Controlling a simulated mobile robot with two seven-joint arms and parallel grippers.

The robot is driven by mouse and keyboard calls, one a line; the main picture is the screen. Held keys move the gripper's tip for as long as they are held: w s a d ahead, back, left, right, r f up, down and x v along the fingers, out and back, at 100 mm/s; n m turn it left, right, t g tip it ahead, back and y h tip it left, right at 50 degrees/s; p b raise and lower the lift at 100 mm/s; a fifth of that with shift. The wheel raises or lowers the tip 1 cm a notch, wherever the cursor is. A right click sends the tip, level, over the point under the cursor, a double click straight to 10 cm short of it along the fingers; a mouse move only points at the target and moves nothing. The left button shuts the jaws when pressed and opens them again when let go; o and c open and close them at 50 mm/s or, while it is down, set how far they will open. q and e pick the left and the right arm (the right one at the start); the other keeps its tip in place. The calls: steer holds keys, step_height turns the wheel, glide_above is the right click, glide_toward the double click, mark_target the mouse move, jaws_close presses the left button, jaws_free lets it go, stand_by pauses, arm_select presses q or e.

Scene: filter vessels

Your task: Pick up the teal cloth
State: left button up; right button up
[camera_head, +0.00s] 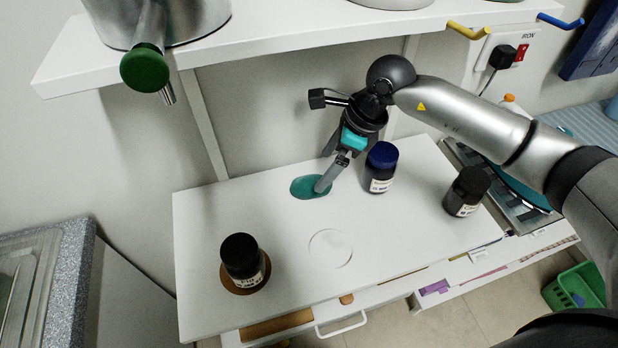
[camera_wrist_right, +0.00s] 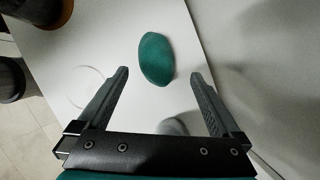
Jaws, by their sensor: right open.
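The teal cloth (camera_head: 306,188) is a small rounded bundle on the white table, towards its back edge. My right gripper (camera_head: 325,172) is over it, pointing down, and hides part of its right side. In the right wrist view the cloth (camera_wrist_right: 156,59) lies ahead of the fingertips, in line with the gap between them. The right gripper (camera_wrist_right: 160,76) is open and empty in that view. I cannot tell whether the fingers touch the cloth. My left gripper is in neither view.
On the white table (camera_head: 240,205) a blue-capped jar (camera_head: 381,168) stands close right of the gripper. A dark jar (camera_head: 466,191) stands at the right, another (camera_head: 242,258) on a brown coaster at front left. A clear disc (camera_head: 330,248) lies mid-table. A shelf (camera_head: 300,38) overhangs the back.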

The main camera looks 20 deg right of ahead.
mark_target(316, 181)
steer(key=shift+s+a+f, duration=0.1)
steer(key=shift+a+f, duration=0.15)
steer(key=shift+f, duration=0.3)
steer(key=shift+s+a+f, duration=0.1)
steer(key=shift+a+f, duration=0.1)
steer(key=shift+f, duration=0.3)
steer(key=x, duration=0.2)
steer(key=shift+w+a+f, duration=0.1)
steer(key=shift+f, duration=0.2)
steer(key=shift+a+f, duration=0.1)
steer(key=shift+f, duration=0.2)
steer(key=shift+w+f, duration=0.1)
steer(key=c, duration=1.3)
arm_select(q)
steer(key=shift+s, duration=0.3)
arm_select(e)
steer(key=shift+o, duration=0.2)
